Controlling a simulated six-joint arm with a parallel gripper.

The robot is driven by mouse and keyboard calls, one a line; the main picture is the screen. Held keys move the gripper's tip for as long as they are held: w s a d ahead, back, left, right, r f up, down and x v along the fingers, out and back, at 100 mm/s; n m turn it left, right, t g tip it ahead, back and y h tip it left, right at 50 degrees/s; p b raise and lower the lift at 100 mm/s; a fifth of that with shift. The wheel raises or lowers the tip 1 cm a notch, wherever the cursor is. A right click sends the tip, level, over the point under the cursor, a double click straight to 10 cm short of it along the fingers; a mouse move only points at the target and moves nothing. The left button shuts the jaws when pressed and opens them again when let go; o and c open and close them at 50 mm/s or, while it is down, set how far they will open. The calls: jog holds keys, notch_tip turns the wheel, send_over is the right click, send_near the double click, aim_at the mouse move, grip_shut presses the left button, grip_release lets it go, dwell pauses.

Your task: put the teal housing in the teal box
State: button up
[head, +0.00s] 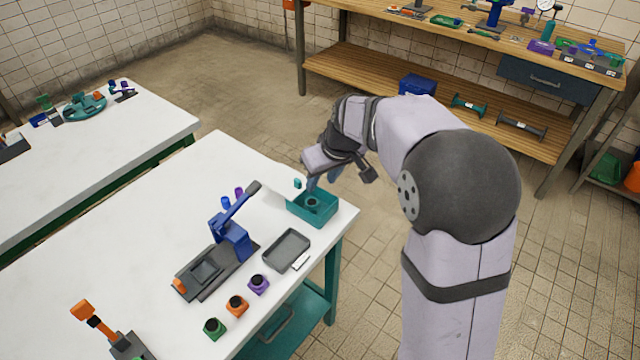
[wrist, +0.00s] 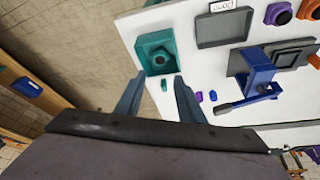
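The teal box (head: 326,219) stands near the right corner of the white table; it also shows in the wrist view (wrist: 143,43). The teal housing (head: 312,204), with a dark round opening on top, sits inside the box; it also shows in the wrist view (wrist: 160,59). My gripper (head: 322,181) is above the far side of the box. In the wrist view its two fingers (wrist: 158,80) are spread apart, with nothing between them, and the housing lies beyond the tips.
A small teal peg (head: 297,183) stands beside the box, with blue (head: 225,202) and purple (head: 239,192) pegs farther left. A blue lever press (head: 230,237), a grey tray (head: 287,250), and purple (head: 259,284), orange (head: 237,305) and green (head: 214,328) housings stand nearby.

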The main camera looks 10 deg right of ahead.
jog(key=s+d+f+m+g, duration=0.1)
jog(key=s+d+f, duration=0.1)
jog(key=s, duration=0.7)
jog(key=s+d+f+m+g+h, duration=0.1)
jog(key=s+d+f+m, duration=0.1)
jog(key=s, duration=0.7)
jog(key=s+d+f+m+g, duration=0.1)
jog(key=s+f, duration=0.3)
jog(key=s, duration=0.5)
jog(key=shift+d+g+h, duration=0.4)
jog(key=shift+d+g, duration=0.2)
jog(key=shift+d, duration=0.15)
jog(key=shift+f, duration=0.1)
notch_tip(320, 180, up, 5)
jog(key=p, duration=0.4)
jog(key=shift+f+p, duration=0.15)
jog(key=shift+p, duration=0.2)
